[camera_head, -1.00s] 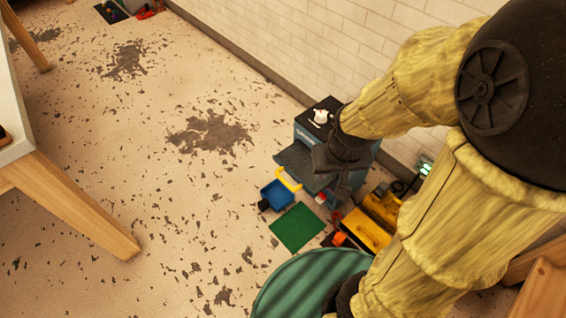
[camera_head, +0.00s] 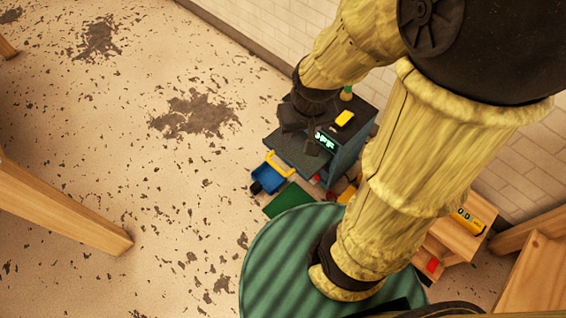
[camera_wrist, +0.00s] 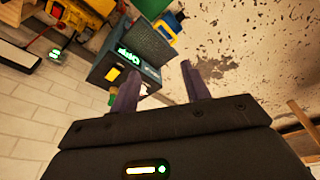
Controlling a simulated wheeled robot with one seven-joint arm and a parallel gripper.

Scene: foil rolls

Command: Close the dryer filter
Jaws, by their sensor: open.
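The dryer (camera_head: 347,146) looks like a small blue-grey box with a lit green display, standing on the floor by the wall. A flat dark grey panel (camera_head: 290,152) sticks out from it at the left; I cannot tell whether this is the filter. The dryer (camera_wrist: 118,62) and the dark panel (camera_wrist: 153,42) also show in the wrist view. My gripper (camera_wrist: 160,72) is open with nothing between its fingers, and the left finger overlaps the dryer in the picture. In the head view my gripper (camera_head: 305,128) appears over the panel, beside the box; contact cannot be told.
A yellow block (camera_head: 344,118) lies on the dryer. A blue and yellow toy cart (camera_head: 270,176) and a green mat (camera_head: 288,200) are near the panel. A wooden leg (camera_head: 70,210) stands at left; the speckled floor between is open. The brick wall (camera_head: 285,35) is close behind.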

